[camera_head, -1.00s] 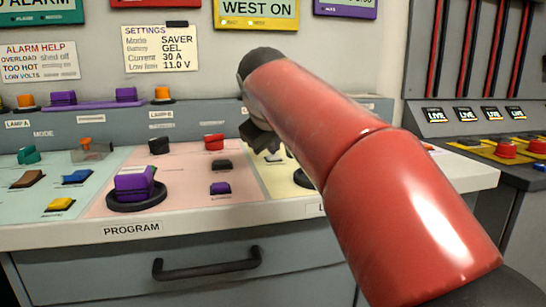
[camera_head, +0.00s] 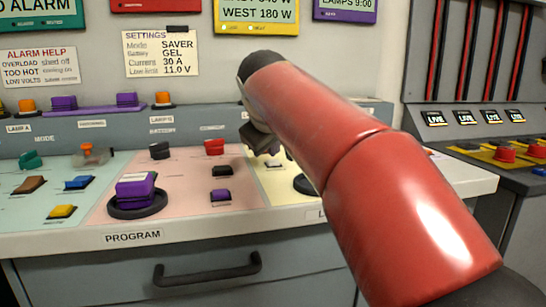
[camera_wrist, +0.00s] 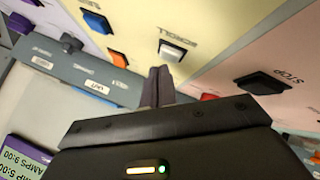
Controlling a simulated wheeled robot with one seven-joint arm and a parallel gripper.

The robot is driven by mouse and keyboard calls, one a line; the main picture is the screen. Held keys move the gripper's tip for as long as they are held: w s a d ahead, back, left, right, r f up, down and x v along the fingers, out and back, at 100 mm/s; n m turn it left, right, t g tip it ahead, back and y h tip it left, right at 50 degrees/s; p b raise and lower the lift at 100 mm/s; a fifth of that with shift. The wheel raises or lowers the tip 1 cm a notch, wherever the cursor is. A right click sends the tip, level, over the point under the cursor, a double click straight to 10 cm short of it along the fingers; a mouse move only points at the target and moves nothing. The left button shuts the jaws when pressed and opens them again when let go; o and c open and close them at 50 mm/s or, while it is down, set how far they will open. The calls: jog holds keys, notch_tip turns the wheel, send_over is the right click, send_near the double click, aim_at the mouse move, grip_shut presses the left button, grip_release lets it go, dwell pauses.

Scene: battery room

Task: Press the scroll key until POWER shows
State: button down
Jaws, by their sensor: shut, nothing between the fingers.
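The scroll key (camera_wrist: 172,50) is a pale key in a dark frame, labelled SCROLL, on the yellow panel in the wrist view. In the head view my gripper (camera_head: 264,146) hangs over the yellow panel, partly hidden by my red arm. The yellow display (camera_head: 257,16) reads WEST 180 W under a cut-off watt line; its heading is out of view.
A dark stop key (camera_wrist: 263,82) sits on the pink panel near my gripper. Blue (camera_wrist: 96,21) and orange (camera_wrist: 118,59) keys lie on the scroll key's other side. A purple program knob (camera_head: 137,188) stands further left. A raised ledge (camera_head: 60,146) runs behind the panels.

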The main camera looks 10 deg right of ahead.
aim_at(273, 163)
jog(key=shift+r, duration=0.3)
notch_tip(273, 163, up, 5)
jog(key=p, duration=0.4)
jog(key=shift+p, duration=0.35)
dwell(0.4)
